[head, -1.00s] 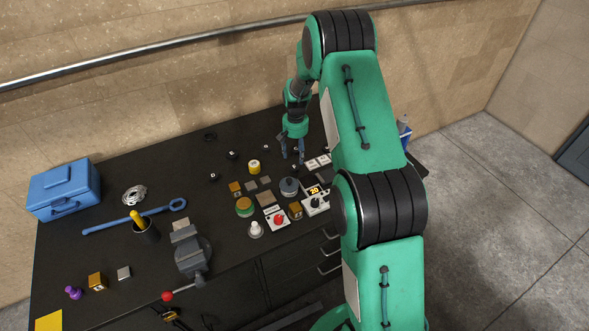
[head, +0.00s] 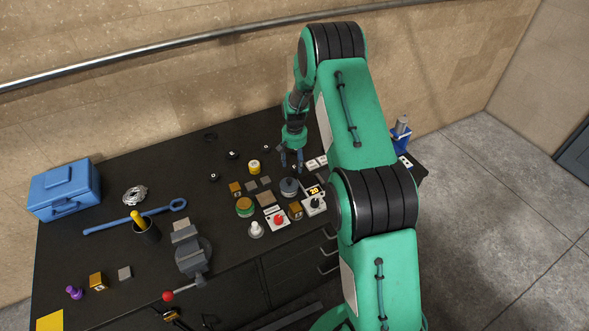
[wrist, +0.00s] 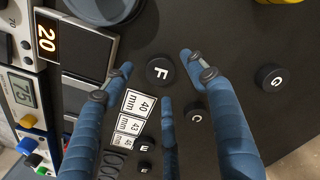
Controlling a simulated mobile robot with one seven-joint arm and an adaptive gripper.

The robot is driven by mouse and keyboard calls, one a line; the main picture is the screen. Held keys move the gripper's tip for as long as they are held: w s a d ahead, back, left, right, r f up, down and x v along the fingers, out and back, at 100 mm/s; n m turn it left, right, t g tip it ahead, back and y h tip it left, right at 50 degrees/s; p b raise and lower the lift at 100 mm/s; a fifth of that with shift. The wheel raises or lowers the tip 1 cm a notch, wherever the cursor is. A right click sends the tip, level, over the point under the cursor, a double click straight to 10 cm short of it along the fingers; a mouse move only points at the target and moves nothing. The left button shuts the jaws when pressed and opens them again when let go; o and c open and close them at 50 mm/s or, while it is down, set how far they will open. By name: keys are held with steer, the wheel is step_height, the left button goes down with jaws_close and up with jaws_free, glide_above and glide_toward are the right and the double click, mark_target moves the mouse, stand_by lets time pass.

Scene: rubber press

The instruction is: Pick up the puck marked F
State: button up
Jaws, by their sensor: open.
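The puck marked F (wrist: 160,71) is a round black disc with a white letter, lying on the dark bench top in the wrist view. My gripper (head: 291,161) is open over the bench, and its blue fingers also show in the wrist view (wrist: 156,64). Two fingertips stand on the left and right of the puck, with a third finger below it in the picture. Nothing is held. I cannot tell the remaining height above the puck. I cannot make out the F puck in the head view.
The puck marked G (wrist: 271,78) lies to the right and the puck marked C (wrist: 196,113) below. White size labels (wrist: 131,116) and a display reading 20 (wrist: 73,45) are close on the left. A yellow-topped object (head: 254,167) stands nearby.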

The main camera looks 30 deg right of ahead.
mark_target(294, 169)
steer(key=shift+f, duration=1.15)
steer(key=c, duration=1.2)
